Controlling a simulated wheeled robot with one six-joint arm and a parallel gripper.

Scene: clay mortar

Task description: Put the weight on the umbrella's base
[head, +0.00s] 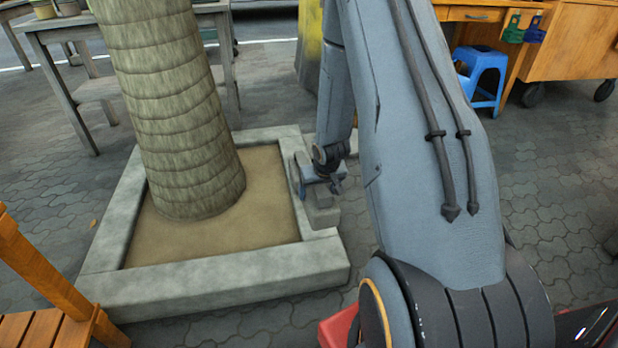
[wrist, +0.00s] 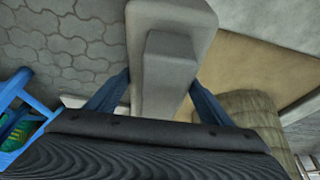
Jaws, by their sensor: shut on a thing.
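The weight (head: 321,215) is a pale grey block with a narrower raised grip on top. My gripper (head: 322,186) is shut on it and holds it near the right rim of the tree planter. In the wrist view the weight (wrist: 195,14) fills the upper middle, and my gripper's blue fingers (wrist: 160,82) stand on both sides of the raised grip. I cannot make out the umbrella or its base in either view. My arm covers much of the middle of the head view.
A square stone planter (head: 220,272) holds sand and a thick palm trunk (head: 180,110). A blue stool (head: 482,70) and a wooden cart (head: 575,45) stand at the back right. A grey table (head: 60,65) is at the back left, orange wooden furniture (head: 40,270) at lower left.

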